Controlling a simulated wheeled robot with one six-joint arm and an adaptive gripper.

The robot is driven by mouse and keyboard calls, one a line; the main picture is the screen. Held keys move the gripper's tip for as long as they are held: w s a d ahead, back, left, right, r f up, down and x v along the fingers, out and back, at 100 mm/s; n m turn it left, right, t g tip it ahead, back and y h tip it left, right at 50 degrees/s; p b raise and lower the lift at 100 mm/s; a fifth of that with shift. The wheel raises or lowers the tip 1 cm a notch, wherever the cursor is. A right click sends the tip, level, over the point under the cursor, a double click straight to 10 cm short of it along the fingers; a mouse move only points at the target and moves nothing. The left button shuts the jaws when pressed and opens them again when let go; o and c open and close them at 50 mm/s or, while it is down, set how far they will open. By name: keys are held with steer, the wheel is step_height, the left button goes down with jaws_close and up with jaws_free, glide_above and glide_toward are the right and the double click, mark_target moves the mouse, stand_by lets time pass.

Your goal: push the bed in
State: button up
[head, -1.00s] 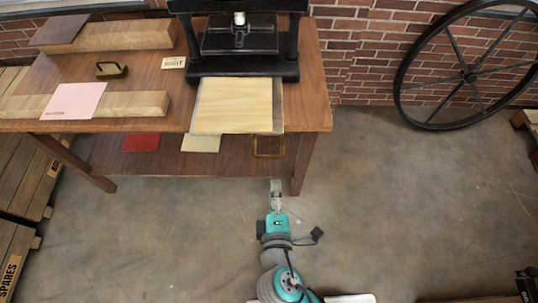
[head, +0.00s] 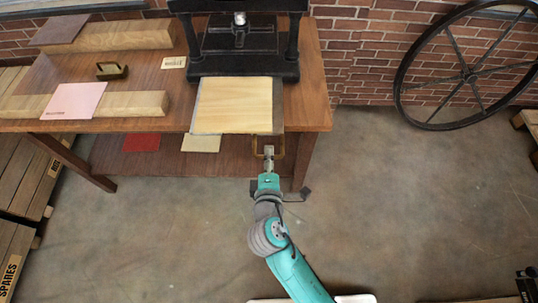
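The black press (head: 243,68) stands at the back right of the wooden table. Its grey bed (head: 279,108) sticks out toward me, past the press's front, with a pale wooden board (head: 236,106) lying on it. A brass-coloured loop handle (head: 282,146) hangs at the bed's front edge, lower right. My gripper (head: 269,150) is at this handle, its tips overlapping the loop in the picture. I cannot tell whether it touches the handle or whether its fingers are open; they are small here.
On the table's left lie wooden beams (head: 110,37), a pink sheet (head: 74,101), a small brass-and-dark object (head: 112,71) and a label card (head: 174,62). The lower shelf holds a red sheet (head: 141,142) and a cream sheet (head: 201,143). The floor on the right is clear.

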steer(key=shift+w, duration=0.4)
steer(key=shift+c, duration=0.2)
jaws_close()
steer(key=r+x, duration=0.1)
steer(key=x, duration=0.7)
steer(key=r+x, duration=0.2)
steer(key=x, duration=0.7)
steer(key=w+r+x, duration=0.1)
steer(key=r+x, duration=0.1)
steer(key=x, duration=0.7)
steer(key=shift+w+r, duration=0.1)
steer(key=shift+w, duration=0.2)
steer(key=shift+w+r, duration=0.1)
steer(key=shift+w, duration=0.05)
steer(key=shift+o, duration=0.2)
jaws_free()
steer(key=shift+w, duration=0.1)
